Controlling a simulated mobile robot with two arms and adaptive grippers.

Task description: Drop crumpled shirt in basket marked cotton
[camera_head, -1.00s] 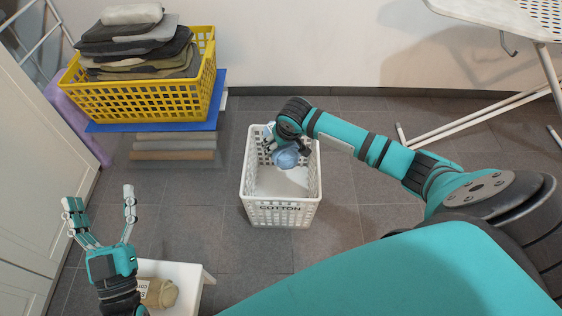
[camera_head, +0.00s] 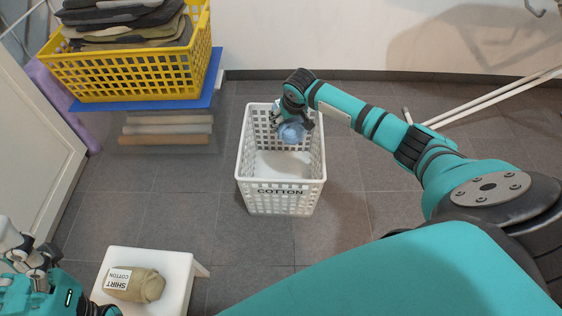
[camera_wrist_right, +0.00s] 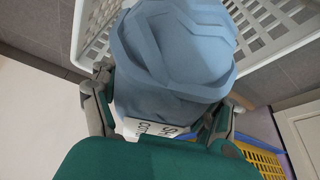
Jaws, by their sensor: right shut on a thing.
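A blue crumpled shirt (camera_head: 292,133) with a partly hidden white label hangs in my right gripper (camera_head: 293,122), within the opening of the white basket (camera_head: 279,203) marked COTTON. The shirt (camera_wrist_right: 175,50) fills the middle of the right wrist view, with the gripper's fingers on both sides of it and the basket's rim beyond. I cannot tell how deep the shirt sits. A tan rolled bundle (camera_head: 147,288) labelled SHIRT COTTON lies on a small white stool (camera_head: 180,270). My left gripper (camera_head: 27,252) is at the lower left, fingers apart and empty, left of the stool.
A yellow basket (camera_head: 135,78) with stacked dark folded clothes stands on a blue-topped stand (camera_head: 214,80) at the upper left. A white cabinet (camera_head: 35,150) is at the left edge. Metal legs (camera_head: 490,98) stand at the right. Grey floor around the white basket is clear.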

